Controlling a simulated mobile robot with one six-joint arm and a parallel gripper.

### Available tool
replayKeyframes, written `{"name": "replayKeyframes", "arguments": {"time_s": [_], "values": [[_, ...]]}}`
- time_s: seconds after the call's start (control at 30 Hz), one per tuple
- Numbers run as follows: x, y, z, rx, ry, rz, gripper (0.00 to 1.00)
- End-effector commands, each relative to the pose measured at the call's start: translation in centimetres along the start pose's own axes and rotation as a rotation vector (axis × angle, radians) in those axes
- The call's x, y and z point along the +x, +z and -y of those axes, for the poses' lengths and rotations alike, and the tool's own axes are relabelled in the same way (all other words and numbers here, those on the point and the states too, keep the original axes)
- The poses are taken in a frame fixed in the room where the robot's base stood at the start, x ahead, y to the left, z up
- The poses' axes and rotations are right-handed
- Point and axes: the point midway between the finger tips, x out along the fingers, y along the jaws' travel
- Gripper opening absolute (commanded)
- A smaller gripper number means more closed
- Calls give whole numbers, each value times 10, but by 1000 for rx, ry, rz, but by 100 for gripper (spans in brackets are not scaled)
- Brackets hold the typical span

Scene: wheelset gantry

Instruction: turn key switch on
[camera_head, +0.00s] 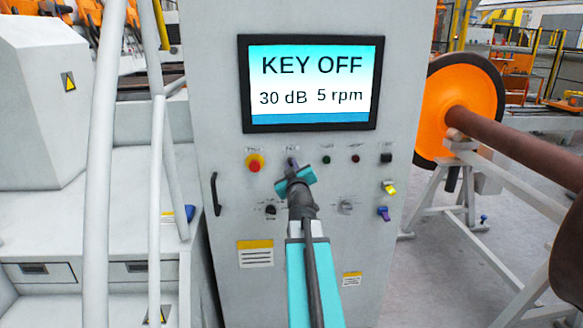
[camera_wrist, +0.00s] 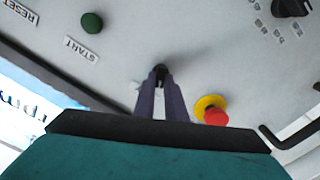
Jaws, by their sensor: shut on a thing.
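The grey control cabinet's screen (camera_head: 313,82) reads "KEY OFF", "30 dB" and "5 rpm". My gripper (camera_head: 292,163) is at the panel below the screen, between the red emergency button and the green button. In the wrist view, my gripper's purple fingers (camera_wrist: 160,80) are closed together around the small dark key switch (camera_wrist: 160,70). The fingers hide most of the key switch, and its turn angle cannot be made out.
The red emergency button (camera_head: 254,162) on its yellow base sits close left of my gripper. The green START button (camera_wrist: 92,22) shows in the wrist view. A black door handle (camera_head: 215,194) is at the cabinet's left. An orange wheel (camera_head: 457,112) on an axle stands right.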

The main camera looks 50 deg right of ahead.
Motion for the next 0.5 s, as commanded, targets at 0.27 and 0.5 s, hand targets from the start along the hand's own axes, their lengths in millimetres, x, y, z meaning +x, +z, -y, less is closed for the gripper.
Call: {"name": "replayKeyframes", "arguments": {"time_s": [0.27, 0.5], "values": [[0, 0, 0, 91, -1, 0, 0], [0, 1, -1, 247, -1, 0, 0]]}}
